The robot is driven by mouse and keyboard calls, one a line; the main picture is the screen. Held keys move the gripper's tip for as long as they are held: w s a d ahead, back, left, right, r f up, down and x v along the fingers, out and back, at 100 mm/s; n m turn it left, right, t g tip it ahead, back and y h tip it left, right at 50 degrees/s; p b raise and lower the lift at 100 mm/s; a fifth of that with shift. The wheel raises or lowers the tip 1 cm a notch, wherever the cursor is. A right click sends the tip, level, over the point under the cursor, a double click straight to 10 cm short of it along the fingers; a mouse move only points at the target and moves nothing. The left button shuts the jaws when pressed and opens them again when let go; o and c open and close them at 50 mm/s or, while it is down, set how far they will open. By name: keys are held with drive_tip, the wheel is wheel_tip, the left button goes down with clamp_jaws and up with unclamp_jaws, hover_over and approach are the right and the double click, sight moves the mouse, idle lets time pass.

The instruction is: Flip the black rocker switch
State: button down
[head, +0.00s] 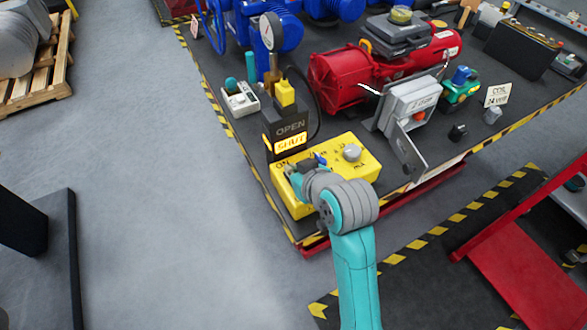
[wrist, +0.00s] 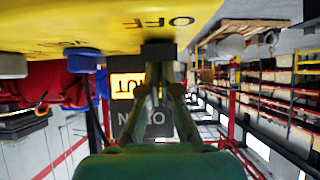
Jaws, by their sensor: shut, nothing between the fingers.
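The yellow control box (head: 335,158) stands at the near corner of the bench. In the wrist view its yellow face (wrist: 110,22) fills the top, with OFF printed near the black rocker switch (wrist: 158,48). My gripper (wrist: 160,76) is shut and empty, its fingertips right at the switch; I cannot tell whether they touch it. In the head view my gripper (head: 294,173) is over the left part of the box, and my arm hides the switch there. The switch's tilt is not clear.
A blue knob (wrist: 82,60) is beside the switch, and a grey knob (head: 352,152) is farther right on the box. An indicator (head: 287,132) behind the box has SHUT lit. A red motor (head: 345,80) and a grey bracketed box (head: 408,105) stand beyond.

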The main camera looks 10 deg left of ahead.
drive_tip(key=shift+s+d, duration=0.1)
drive_tip(key=shift+s+d+f, duration=0.3)
drive_tip(key=shift+s+d, duration=0.1)
drive_tip(key=shift+s, duration=0.2)
